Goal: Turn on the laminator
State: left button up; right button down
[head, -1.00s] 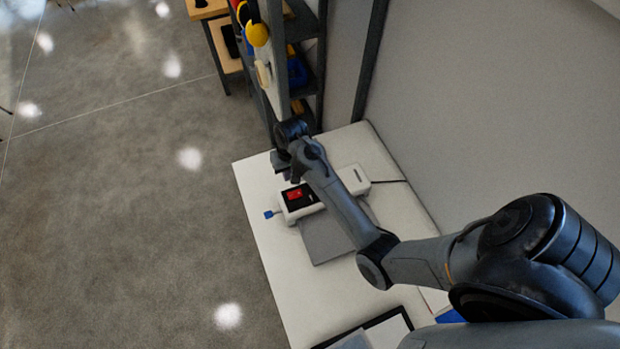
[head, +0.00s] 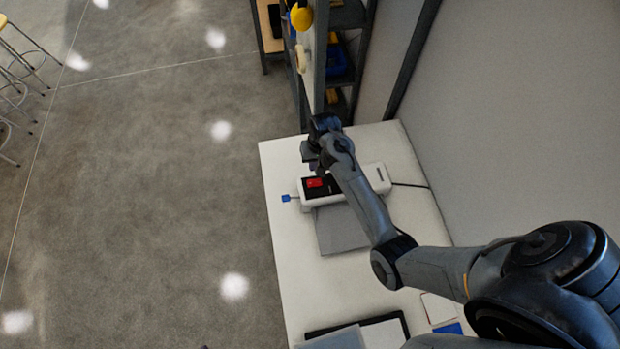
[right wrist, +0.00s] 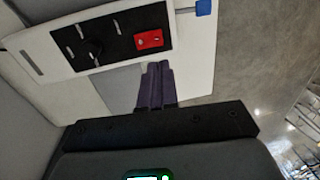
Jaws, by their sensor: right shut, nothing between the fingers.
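The laminator (head: 375,178) is a long white box with a black control panel, lying across the white table. A red rocker switch (head: 315,183) sits on the panel near its left end. In the head view my right arm covers the middle of the laminator. My left gripper is not in view.
A grey sheet (head: 338,232) lies at the laminator's near side. A blue tab (head: 286,198) sticks out at its left end, and a dark cord (head: 410,185) runs right. Shelving (head: 340,75) stands behind the table. A black-edged tray (head: 400,319) lies nearer.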

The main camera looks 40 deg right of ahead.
aim_at(309, 183)
jog(key=f, duration=0.6)
jog(key=a+f, duration=0.1)
jog(key=f, duration=0.2)
jog(key=shift+w+f, duration=0.25)
jog(key=shift+f, duration=0.55)
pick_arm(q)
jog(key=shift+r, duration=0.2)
